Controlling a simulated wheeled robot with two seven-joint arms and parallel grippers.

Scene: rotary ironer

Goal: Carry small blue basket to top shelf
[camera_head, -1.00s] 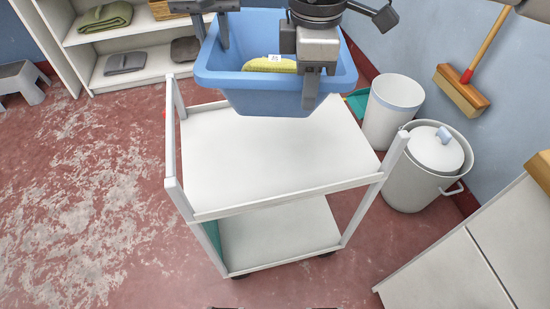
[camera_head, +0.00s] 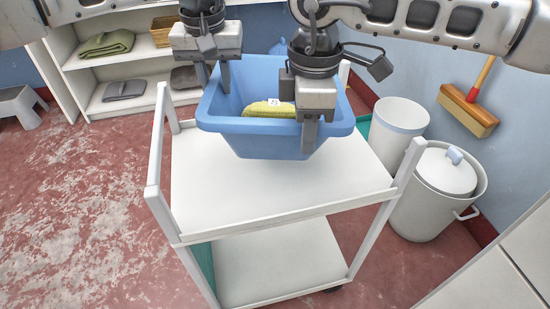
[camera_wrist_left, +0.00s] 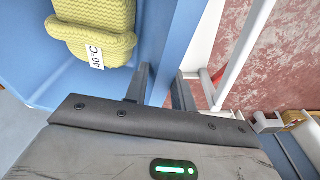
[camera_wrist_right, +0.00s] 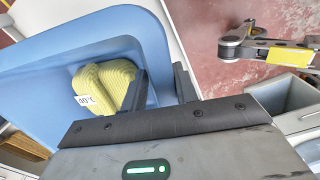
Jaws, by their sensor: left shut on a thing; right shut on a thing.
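The small blue basket (camera_head: 265,145) is upright over the white top shelf (camera_head: 280,190) of a trolley; I cannot tell whether its base touches the shelf. A yellow ribbed cloth with a 40°C tag (camera_head: 262,110) lies inside it. My left gripper (camera_head: 214,76) is shut on the basket's left rim, and the left wrist view shows its fingers either side of the wall (camera_wrist_left: 160,88). My right gripper (camera_head: 304,125) is shut on the right part of the rim, with one finger inside and one outside in the right wrist view (camera_wrist_right: 160,87).
The trolley's white posts (camera_head: 158,150) rise at its corners. A white bin (camera_head: 398,130) and a lidded bin (camera_head: 437,190) stand close to its right. A shelf unit (camera_head: 140,75) with folded towels is at the back left.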

